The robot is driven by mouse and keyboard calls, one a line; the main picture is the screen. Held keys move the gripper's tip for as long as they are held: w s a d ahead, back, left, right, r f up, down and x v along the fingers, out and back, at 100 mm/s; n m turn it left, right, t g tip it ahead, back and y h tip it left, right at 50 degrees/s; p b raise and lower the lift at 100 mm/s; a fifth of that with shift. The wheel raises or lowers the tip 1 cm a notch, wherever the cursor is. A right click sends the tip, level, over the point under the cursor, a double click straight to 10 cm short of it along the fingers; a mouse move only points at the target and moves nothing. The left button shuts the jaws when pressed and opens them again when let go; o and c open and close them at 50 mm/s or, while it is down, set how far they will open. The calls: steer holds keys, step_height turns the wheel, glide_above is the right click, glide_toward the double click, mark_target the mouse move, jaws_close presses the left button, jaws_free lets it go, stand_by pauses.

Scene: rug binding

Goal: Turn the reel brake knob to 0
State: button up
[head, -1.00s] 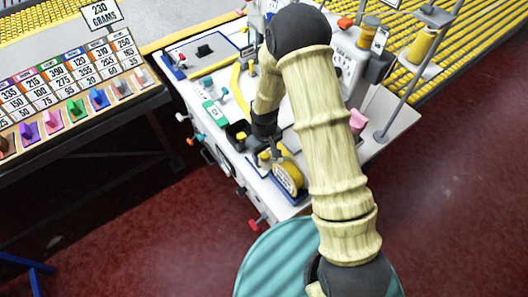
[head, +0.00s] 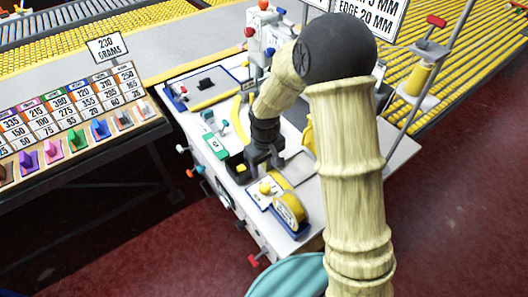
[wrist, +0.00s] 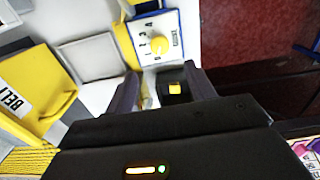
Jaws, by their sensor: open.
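The reel brake knob (head: 265,188) is small and yellow, on a white plate with a blue edge at the near end of the bench. In the wrist view the knob (wrist: 159,46) sits on its numbered dial plate (wrist: 172,24), beyond my fingertips. Which number it points to is too small to tell surely. The yellow reel (head: 290,208) stands beside it. My gripper (head: 262,160) is above the bench, behind the knob in the head view and apart from it. In the wrist view my gripper (wrist: 163,80) is open, with nothing gripped.
A black box with a yellow part (head: 237,165) stands beside my gripper; it shows between the fingers in the wrist view (wrist: 174,88). A yellow BELT panel (wrist: 38,90) is at the wrist view's left. Colored knobs line the bench's side. A number board (head: 70,110) stands left.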

step_height(320, 180, up, 6)
steer(key=shift+r, duration=0.2)
stand_by(0.4)
steer(key=s+d+r+m+t, duration=0.2)
steer(key=s+d+m, duration=0.5)
steer(key=s+d, duration=0.5)
steer(key=shift+s+d+r+t, duration=0.3)
steer(key=shift+s+d+r, duration=0.1)
steer(key=shift+d+r, duration=0.25)
steer(key=c, duration=0.3)
steer(key=shift+c, duration=0.5)
